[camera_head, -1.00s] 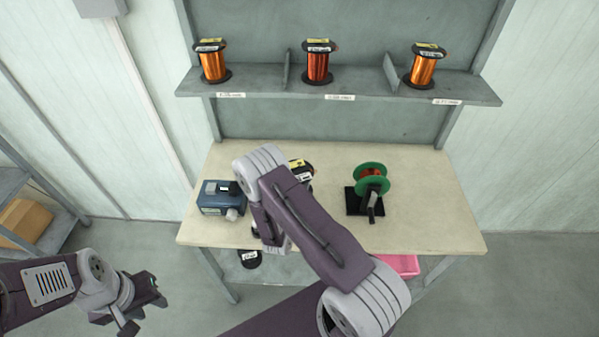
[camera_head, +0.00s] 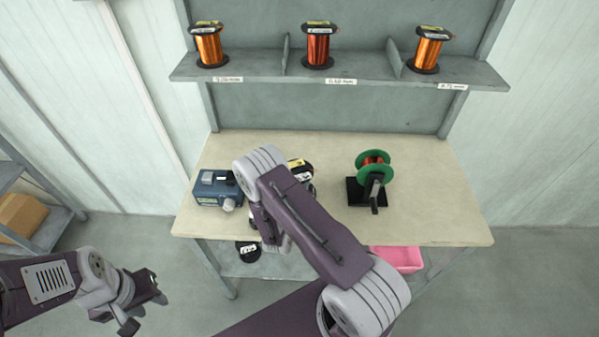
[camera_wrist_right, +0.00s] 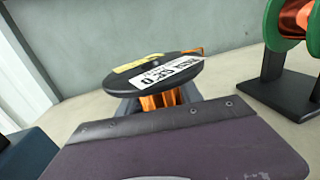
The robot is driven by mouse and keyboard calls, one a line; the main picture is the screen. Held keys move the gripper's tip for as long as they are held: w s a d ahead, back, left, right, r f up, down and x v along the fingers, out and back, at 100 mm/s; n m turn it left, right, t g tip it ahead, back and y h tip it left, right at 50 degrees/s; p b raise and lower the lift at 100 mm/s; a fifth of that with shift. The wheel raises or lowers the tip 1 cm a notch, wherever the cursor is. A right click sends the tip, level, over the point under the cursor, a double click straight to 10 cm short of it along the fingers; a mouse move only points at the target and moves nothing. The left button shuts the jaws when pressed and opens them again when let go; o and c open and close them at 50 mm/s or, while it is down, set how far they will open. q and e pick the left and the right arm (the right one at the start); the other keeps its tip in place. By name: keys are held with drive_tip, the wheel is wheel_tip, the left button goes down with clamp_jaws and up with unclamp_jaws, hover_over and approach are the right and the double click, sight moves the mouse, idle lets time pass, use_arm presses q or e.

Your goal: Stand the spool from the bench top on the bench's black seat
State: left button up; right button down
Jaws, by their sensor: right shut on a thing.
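The spool has a black top flange (camera_wrist_right: 155,74) with yellow and white labels and copper wire below it. In the right wrist view it stands about upright between the fingers of my right gripper (camera_wrist_right: 160,101), which is shut on it. In the head view the spool (camera_head: 301,168) shows only partly behind my right arm, over the bench top (camera_head: 435,205). Whether its underside touches the bench is hidden. I cannot make out an empty black seat; my arm covers part of the bench. My left gripper (camera_head: 141,302) is open and empty, left of the bench.
A black stand (camera_head: 367,196) with a green-flanged copper reel (camera_head: 374,165) is at the right. A blue box (camera_head: 218,189) is at the left. The shelf (camera_head: 360,68) bears three copper spools. Below are a pink bin (camera_head: 397,258) and another black spool (camera_head: 248,251).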

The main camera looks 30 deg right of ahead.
drive_tip(key=shift+f, duration=0.4)
drive_tip(key=c, duration=0.7)
unclamp_jaws()
drive_tip(key=shift+s+a+b, duration=0.1)
drive_tip(key=shift+b, duration=0.2)
drive_tip(key=shift+s+a+f, duration=0.1)
drive_tip(key=shift+s+a, duration=0.15)
drive_tip(key=shift+a, duration=0.05)
drive_tip(key=v, duration=0.7)
drive_tip(key=shift+b, duration=0.35)
drive_tip(key=shift+s+a, duration=0.3)
drive_tip(key=shift+s, duration=0.2)
